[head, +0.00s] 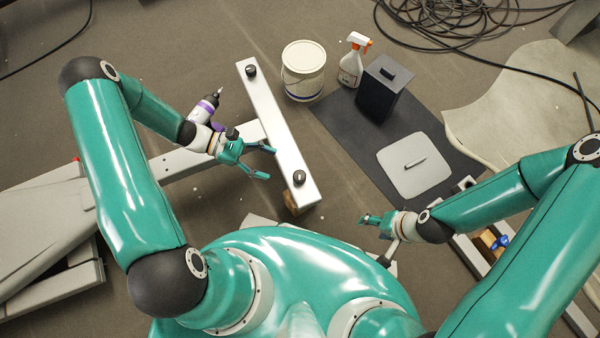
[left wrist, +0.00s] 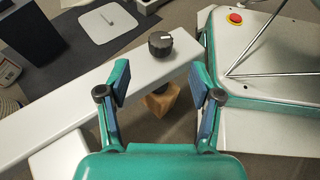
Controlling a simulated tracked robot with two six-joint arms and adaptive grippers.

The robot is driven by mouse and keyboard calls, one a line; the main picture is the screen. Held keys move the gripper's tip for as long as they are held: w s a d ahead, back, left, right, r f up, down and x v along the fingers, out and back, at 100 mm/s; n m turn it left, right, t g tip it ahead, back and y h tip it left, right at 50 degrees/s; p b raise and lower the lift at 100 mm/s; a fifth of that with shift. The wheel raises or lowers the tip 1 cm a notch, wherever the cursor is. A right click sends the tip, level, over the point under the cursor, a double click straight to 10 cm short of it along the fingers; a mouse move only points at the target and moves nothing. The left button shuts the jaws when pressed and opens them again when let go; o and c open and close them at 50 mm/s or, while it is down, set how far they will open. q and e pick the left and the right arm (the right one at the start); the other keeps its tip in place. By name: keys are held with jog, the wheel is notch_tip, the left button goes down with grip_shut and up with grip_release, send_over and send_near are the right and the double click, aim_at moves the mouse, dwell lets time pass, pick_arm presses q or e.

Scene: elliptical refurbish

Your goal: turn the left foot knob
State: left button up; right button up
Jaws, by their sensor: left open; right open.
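A white beam (head: 277,130) lies on the floor with a black knob on top near each end. The far knob (head: 251,71) is at the upper end, and the near knob (head: 299,177) is at the lower end. The near knob also shows in the left wrist view (left wrist: 160,44), with a pale line on its top. My left gripper (head: 267,162) is open and empty, with its fingers pointing at the near end of the beam. In the left wrist view the near knob is ahead, between the open fingers (left wrist: 160,82), and untouched. My right gripper (head: 371,220) is open and empty, right of the beam.
A wooden block (head: 291,203) sits under the beam's near end. A purple and white bottle (head: 204,107) stands near my left wrist. A white bucket (head: 303,71), spray bottle (head: 353,60) and black box (head: 381,92) stand beyond the beam. A dark mat (head: 350,137) holds a grey plate (head: 416,166).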

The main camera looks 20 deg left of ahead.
pick_arm(q)
jog(key=b+x, duration=0.2)
jog(key=x, duration=0.8)
jog(key=shift+d+f, duration=0.15)
jog(key=shift+d, duration=0.1)
jog(key=c, duration=1.2)
jog(key=shift+o, duration=0.2)
jog(key=shift+m, duration=0.3)
